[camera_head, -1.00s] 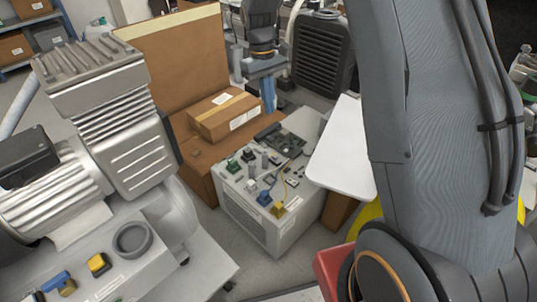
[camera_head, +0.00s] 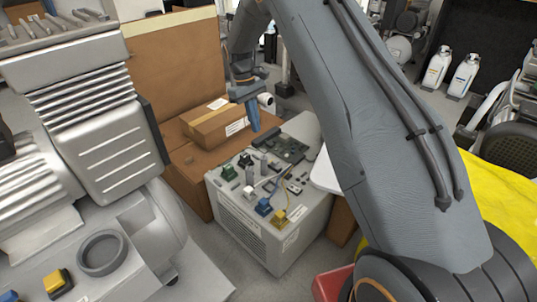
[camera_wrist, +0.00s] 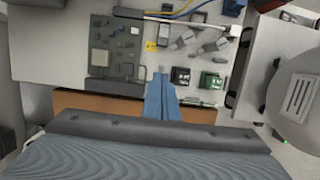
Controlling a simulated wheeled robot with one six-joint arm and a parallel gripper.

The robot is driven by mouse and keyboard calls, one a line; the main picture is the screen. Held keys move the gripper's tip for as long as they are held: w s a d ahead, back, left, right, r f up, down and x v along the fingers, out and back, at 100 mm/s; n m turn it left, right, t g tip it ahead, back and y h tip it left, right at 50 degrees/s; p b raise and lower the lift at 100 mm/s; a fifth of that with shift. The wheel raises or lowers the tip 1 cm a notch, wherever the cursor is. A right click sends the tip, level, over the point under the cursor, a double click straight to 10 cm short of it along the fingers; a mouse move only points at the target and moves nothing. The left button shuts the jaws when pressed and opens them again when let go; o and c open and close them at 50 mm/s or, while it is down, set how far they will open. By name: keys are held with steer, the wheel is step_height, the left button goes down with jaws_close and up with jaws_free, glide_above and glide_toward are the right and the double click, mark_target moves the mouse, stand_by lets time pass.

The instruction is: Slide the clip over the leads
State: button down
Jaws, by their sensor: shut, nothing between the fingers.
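The leads, thin yellow and white wires (camera_head: 284,190), run over the top of a grey box (camera_head: 250,225). They also show as yellow and blue wires (camera_wrist: 188,10) at the top of the wrist view. Small coloured blocks stand on the box: green (camera_head: 228,172), blue (camera_head: 263,207) and yellow (camera_head: 279,217). I cannot tell which small part is the clip. My gripper (camera_head: 256,128) has slim blue fingers, shut and empty, pointing down above the far side of the box. In the wrist view the fingertips (camera_wrist: 160,72) lie between a circuit board (camera_wrist: 115,50) and a black block (camera_wrist: 180,76).
A cardboard carton (camera_head: 215,122) lies on a larger brown box behind the grey box. A large grey compressor (camera_head: 95,110) fills the left. A white panel (camera_head: 325,172) sits right of the grey box, partly behind my arm. A red object (camera_head: 332,284) is at the bottom.

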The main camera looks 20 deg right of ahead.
mark_target(275, 163)
steer(key=b+x, duration=0.3)
steer(key=x, duration=0.7)
steer(key=shift+f, duration=0.1)
steer(key=shift+s+d, duration=0.65)
steer(key=shift+s, duration=0.3)
steer(key=shift+s+d+b, duration=0.3)
steer(key=shift+s+d, duration=0.15)
steer(key=shift+s, duration=0.35)
